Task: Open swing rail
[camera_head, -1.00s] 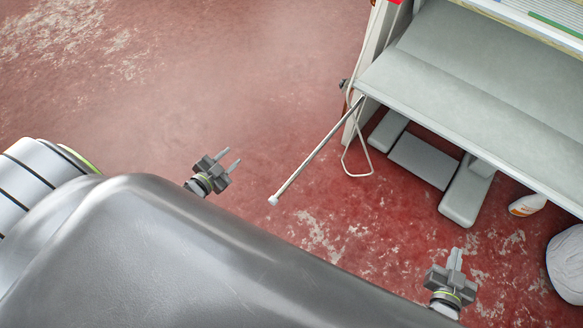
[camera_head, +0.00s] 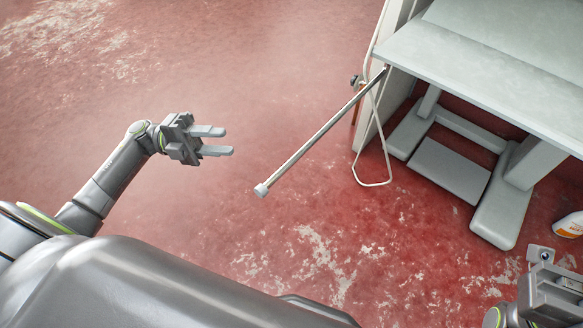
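The swing rail (camera_head: 318,136) is a thin metal rod with a pale end cap. It sticks out from the left corner of the ironer (camera_head: 470,62) toward the lower left, over the floor. My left gripper (camera_head: 230,141) is open and empty, its two fingers pointing right. It is to the upper left of the rail's capped end, apart from it. My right gripper (camera_head: 542,262) is at the lower right edge, partly cut off by the frame. Its fingers are not clear, and it is apart from the rail.
A pale wire loop or cord (camera_head: 374,183) hangs at the ironer's left side, near the rail's inner end. Grey foot parts (camera_head: 449,170) stand under the ironer. A white and orange bottle (camera_head: 569,225) lies at the right edge. The red floor at left is clear.

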